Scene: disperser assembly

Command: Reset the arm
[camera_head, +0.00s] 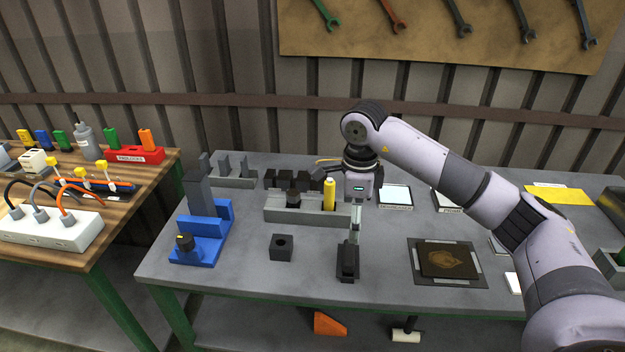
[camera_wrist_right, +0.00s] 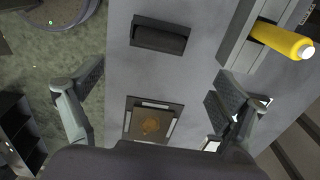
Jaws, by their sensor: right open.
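My right arm reaches in from the right in the head view. Its gripper (camera_head: 350,252) points down over the grey table (camera_head: 220,275), between a small black block with a hole (camera_head: 281,247) and a dark square mat with a brown plate (camera_head: 447,261). In the right wrist view the fingers of this gripper (camera_wrist_right: 160,100) are wide apart with nothing between the tips. The black block (camera_wrist_right: 160,36) lies above the gap and the brown plate (camera_wrist_right: 150,122) below it. My left gripper is not in view.
A grey holder (camera_head: 290,213) with a yellow cylinder (camera_head: 329,195) stands just behind the right gripper. A blue fixture (camera_head: 205,240) is at the table's left. A wooden bench (camera_head: 140,185) with a power strip (camera_head: 55,232) stands further left. The table's front left is clear.

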